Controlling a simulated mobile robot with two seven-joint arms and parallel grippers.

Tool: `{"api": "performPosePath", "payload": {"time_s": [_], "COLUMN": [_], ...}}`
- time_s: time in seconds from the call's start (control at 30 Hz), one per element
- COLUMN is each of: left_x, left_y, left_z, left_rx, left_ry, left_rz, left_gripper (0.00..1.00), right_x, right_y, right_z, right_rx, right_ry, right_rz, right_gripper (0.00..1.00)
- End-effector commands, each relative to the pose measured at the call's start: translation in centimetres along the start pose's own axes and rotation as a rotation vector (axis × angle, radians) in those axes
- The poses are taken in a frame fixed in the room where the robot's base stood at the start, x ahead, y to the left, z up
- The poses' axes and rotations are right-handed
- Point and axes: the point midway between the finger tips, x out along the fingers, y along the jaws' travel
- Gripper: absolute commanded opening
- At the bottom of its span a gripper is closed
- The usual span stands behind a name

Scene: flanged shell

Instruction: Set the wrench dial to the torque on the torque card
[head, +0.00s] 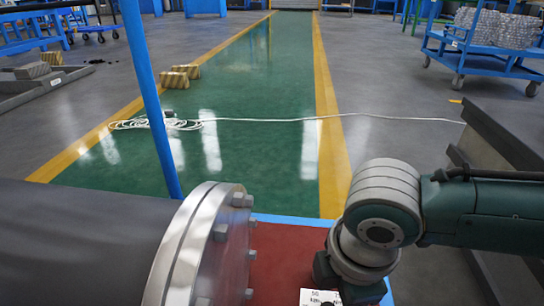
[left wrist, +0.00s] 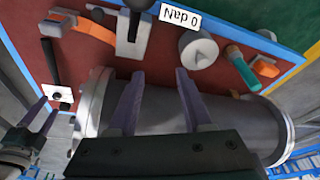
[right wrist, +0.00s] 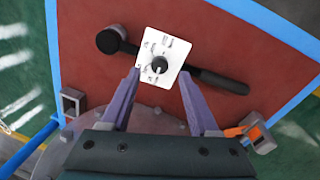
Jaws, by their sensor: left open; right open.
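The black wrench (right wrist: 205,75) lies on the red surface in the right wrist view, its round head at the left. A white dial plate (right wrist: 150,48) with small markings and a black knob (right wrist: 160,65) sits over its shaft. The dial plate also shows small in the left wrist view (left wrist: 62,97). The markings are too blurred to read. My right gripper (right wrist: 160,90) is open and empty, its fingertips near the plate's lower edge. My left gripper (left wrist: 158,82) is open and empty above the grey shell (left wrist: 158,112). I cannot make out a torque card for certain.
The flange (head: 190,240) with bolts stands beside the red surface (head: 285,260). A blue post (head: 150,95) rises behind the shell.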

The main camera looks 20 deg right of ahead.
Motion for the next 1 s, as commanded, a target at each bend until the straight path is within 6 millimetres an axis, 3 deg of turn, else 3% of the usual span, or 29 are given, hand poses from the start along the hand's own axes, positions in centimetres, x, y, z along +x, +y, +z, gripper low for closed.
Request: {"api": "performPosePath", "payload": {"time_s": [0.03, 0.2, 0.6, 1.0], "left_x": [1.4, 2.8, 3.0, 3.0], "left_y": [0.1, 0.2, 0.1, -0.1], "left_z": [0.5, 0.9, 1.0, 1.0], "left_rx": [-0.001, -0.002, 0.001, 0.008], "left_ry": [0.0, 0.0, -0.001, -0.002], "left_rz": [0.001, 0.002, 0.0, -0.006], "left_gripper": [0.5, 0.5, 0.5, 0.5], "right_x": [1.6, 3.4, 3.7, 3.7], "right_y": [-0.1, -0.1, 0.0, 0.0], "right_z": [0.0, -0.1, -0.1, -0.1], "right_rx": [0.0, 0.0, 0.0, 0.0], "right_ry": [0.0, 0.001, 0.001, 0.001], "right_rz": [0.0, 0.0, 0.001, 0.0], "right_gripper": [0.61, 0.61, 0.6, 0.15]}}
